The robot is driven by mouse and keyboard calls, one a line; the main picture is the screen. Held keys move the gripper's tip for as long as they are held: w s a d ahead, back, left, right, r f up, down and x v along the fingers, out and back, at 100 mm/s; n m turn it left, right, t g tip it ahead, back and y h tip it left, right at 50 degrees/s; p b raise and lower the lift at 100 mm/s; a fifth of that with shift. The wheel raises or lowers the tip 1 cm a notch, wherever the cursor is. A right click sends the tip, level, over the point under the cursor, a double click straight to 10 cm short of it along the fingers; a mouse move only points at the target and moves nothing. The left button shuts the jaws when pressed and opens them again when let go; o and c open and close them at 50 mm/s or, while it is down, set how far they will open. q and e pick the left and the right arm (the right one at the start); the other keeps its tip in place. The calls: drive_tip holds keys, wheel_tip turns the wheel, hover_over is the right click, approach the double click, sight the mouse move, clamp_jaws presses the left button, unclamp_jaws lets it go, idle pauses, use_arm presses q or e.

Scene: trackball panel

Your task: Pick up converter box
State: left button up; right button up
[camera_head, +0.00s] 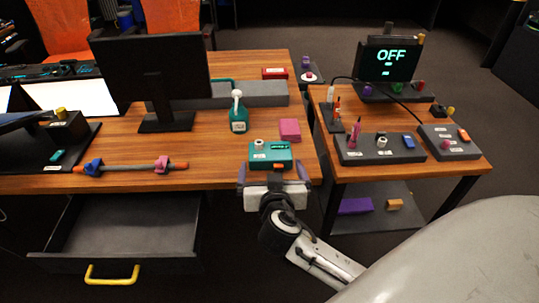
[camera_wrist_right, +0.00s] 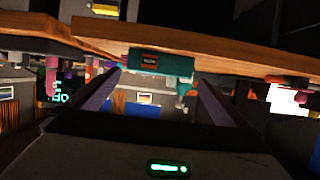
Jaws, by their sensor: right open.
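My right gripper (camera_head: 272,173) is open at the desk's front edge, with one finger to each side of the box's near end. The two fingers also show apart in the right wrist view (camera_wrist_right: 160,76), with nothing held between them. I cannot tell whether either finger touches the box. My left gripper is not in view.
A pink block (camera_head: 290,130) and a green spray bottle (camera_head: 238,115) stand behind the box. A rod with clamps (camera_head: 128,167) lies to the left. An open drawer (camera_head: 125,225) juts out below. A side table (camera_head: 460,165) with panels stands to the right.

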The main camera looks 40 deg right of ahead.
sight(270, 153)
drive_tip(key=shift+x, duration=1.25)
drive_tip(key=shift+w+d, duration=0.35)
drive_tip(key=shift+w, duration=0.15)
drive_tip(key=x, duration=0.4)
drive_tip(key=shift+w+d+r+p, duration=0.15)
drive_tip(key=shift+w+p, duration=0.05)
drive_tip(key=shift+p, duration=0.1)
drive_tip(key=c, duration=0.8)
drive_tip(key=shift+r, duration=0.15)
drive_tip(key=shift+c, duration=0.2)
